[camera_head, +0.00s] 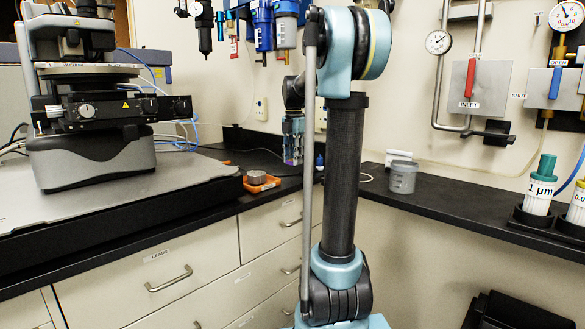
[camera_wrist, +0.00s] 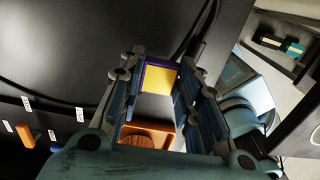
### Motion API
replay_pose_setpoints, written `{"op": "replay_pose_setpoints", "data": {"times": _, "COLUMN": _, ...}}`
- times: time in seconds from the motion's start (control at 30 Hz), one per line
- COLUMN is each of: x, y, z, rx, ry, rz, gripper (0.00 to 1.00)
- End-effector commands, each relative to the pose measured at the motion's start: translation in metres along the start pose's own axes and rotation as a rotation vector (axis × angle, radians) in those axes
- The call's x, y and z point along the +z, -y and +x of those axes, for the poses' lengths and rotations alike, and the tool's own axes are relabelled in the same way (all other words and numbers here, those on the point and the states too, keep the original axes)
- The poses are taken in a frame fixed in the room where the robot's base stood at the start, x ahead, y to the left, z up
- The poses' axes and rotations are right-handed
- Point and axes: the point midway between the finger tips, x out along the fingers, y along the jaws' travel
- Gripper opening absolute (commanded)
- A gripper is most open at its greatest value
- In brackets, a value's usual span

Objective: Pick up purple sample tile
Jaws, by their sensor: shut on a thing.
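The sample tile (camera_wrist: 160,77), with a purple rim and a yellow face, sits between the fingertips of my gripper (camera_wrist: 162,72) in the wrist view. My gripper is shut on it, a finger on either side. In the head view my gripper (camera_head: 293,142) is partly behind my own arm, above the back of the dark counter. A small purple patch shows there near its lower end, too small to make out as the tile.
A small orange tray (camera_head: 273,185) stands on the counter corner, with a round brownish-grey piece (camera_head: 258,177) in it. A grey cup (camera_head: 402,177) stands to the right. The profiler (camera_head: 92,158) is at left. Capped bottles (camera_head: 540,189) stand at far right.

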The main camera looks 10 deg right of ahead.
Motion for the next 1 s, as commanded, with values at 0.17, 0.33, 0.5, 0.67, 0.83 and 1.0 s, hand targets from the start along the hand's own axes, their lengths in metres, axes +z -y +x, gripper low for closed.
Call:
{"op": "replay_pose_setpoints", "data": {"times": 0.17, "x": -0.001, "y": 0.000, "z": -0.034, "rx": 0.000, "ry": 0.000, "rz": 0.000, "gripper": 0.15}}
{"op": "replay_pose_setpoints", "data": {"times": 0.33, "x": -0.041, "y": 0.000, "z": -0.031, "rx": 0.000, "ry": 0.000, "rz": -0.005, "gripper": 0.15}}
{"op": "replay_pose_setpoints", "data": {"times": 0.5, "x": -0.082, "y": 0.000, "z": -0.030, "rx": 0.000, "ry": 0.000, "rz": -0.006, "gripper": 0.15}}
{"op": "replay_pose_setpoints", "data": {"times": 0.67, "x": -0.122, "y": 0.000, "z": -0.030, "rx": 0.000, "ry": 0.000, "rz": -0.006, "gripper": 0.15}}
{"op": "replay_pose_setpoints", "data": {"times": 0.83, "x": -0.156, "y": 0.000, "z": -0.030, "rx": 0.000, "ry": 0.000, "rz": -0.005, "gripper": 0.15}}
{"op": "replay_pose_setpoints", "data": {"times": 1.0, "x": -0.179, "y": 0.000, "z": -0.030, "rx": 0.000, "ry": 0.000, "rz": -0.003, "gripper": 0.15}}
